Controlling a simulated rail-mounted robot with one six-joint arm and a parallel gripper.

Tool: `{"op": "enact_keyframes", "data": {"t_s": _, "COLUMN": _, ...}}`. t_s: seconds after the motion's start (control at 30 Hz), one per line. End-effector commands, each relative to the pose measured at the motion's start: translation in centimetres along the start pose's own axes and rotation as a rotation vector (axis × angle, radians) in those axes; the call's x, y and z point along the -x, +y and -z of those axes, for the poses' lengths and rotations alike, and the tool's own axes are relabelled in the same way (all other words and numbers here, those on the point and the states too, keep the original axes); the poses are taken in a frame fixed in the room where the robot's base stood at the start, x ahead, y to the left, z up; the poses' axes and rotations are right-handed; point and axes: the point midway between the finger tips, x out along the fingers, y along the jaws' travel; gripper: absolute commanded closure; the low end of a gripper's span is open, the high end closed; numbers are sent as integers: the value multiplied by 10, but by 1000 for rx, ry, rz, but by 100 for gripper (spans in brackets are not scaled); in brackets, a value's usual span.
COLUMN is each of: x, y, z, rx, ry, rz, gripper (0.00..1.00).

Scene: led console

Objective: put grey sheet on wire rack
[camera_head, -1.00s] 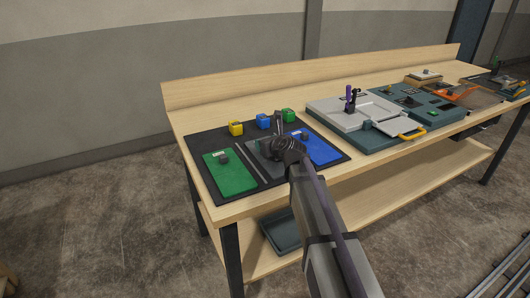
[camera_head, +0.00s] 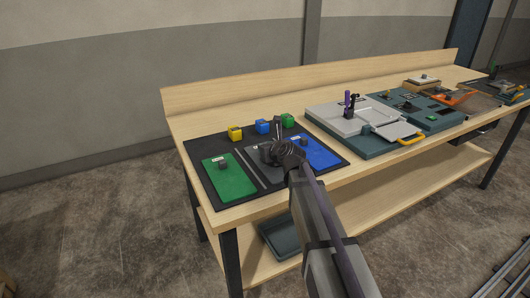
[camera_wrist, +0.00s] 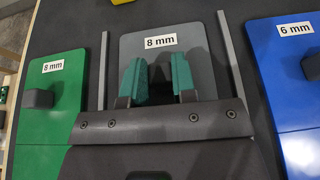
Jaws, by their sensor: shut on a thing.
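The grey sheet (camera_wrist: 194,55), labelled 8 mm, lies on the dark mat between two thin grey rails in the wrist view. In the head view the sheet (camera_head: 257,159) is partly covered by my gripper (camera_head: 273,152). The sheet's near part is hidden behind the gripper body. I cannot make out a wire rack in either view.
A green plate (camera_head: 229,181) lies left of the sheet and a blue plate (camera_head: 322,156) right, each with a dark knob. Yellow (camera_head: 235,133), blue (camera_head: 262,127) and green (camera_head: 288,120) blocks stand behind. A grey-and-teal console (camera_head: 340,119) stands farther right.

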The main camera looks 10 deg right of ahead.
Motion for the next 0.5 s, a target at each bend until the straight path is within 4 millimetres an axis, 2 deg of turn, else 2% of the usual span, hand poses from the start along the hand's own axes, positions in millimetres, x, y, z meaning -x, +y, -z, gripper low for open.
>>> {"op": "enact_keyframes", "data": {"t_s": 0.17, "x": 8, "y": 0, "z": -18, "rx": 0, "ry": 0, "rz": 0, "gripper": 100}}
{"op": "enact_keyframes", "data": {"t_s": 0.4, "x": 31, "y": 0, "z": -74, "rx": 0, "ry": 0, "rz": 0, "gripper": 100}}
{"op": "enact_keyframes", "data": {"t_s": 0.5, "x": 38, "y": 0, "z": -91, "rx": 0, "ry": 0, "rz": 0, "gripper": 100}}
